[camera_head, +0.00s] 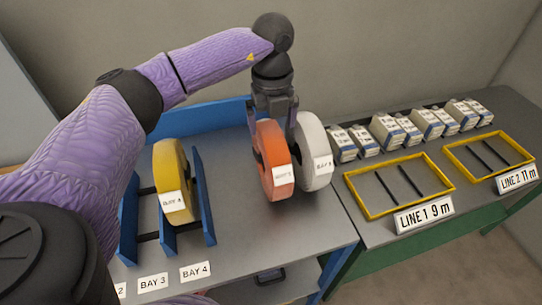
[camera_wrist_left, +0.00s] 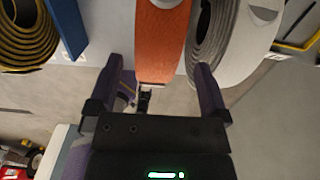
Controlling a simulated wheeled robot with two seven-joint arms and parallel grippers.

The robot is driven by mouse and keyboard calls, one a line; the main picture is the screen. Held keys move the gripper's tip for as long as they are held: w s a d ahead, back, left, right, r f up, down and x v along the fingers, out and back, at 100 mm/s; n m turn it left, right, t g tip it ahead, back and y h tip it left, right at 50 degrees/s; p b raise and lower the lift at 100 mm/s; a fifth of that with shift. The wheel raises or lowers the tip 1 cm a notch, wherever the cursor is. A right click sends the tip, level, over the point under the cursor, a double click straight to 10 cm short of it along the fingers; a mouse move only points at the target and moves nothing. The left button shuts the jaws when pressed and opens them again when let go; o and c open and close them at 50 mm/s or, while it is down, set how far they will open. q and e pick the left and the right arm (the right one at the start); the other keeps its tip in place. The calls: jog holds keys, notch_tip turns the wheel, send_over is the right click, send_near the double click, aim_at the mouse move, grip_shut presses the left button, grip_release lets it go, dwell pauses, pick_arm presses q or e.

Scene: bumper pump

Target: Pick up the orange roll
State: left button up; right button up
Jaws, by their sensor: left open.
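The orange roll (camera_head: 275,160) stands upright on the grey bench, with a white label on its face. It is close beside a white roll (camera_head: 315,150) on its right. My left gripper (camera_head: 273,115) comes down from above at the top of the orange roll. In the left wrist view, the orange roll (camera_wrist_left: 163,42) lies between the two open fingers (camera_wrist_left: 157,85), with a gap to each side. The right finger is near the white roll (camera_wrist_left: 245,45). Contact with either roll cannot be told. My right gripper is not in view.
A yellow roll (camera_head: 172,182) stands in a blue rack (camera_head: 202,195) on the left, above labels BAY 3 and BAY 4. On the right bench, several small boxes (camera_head: 388,130) stand behind yellow frames (camera_head: 372,213). The bench in front of the orange roll is clear.

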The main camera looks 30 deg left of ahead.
aim_at(271, 130)
pick_arm(q)
notch_tip(271, 130, down, 4)
jog(key=shift+s+a+r, duration=0.1)
jog(key=shift+a+r, duration=0.05)
jog(key=shift+r, duration=0.05)
grip_shut()
jog(key=shift+r, duration=0.1)
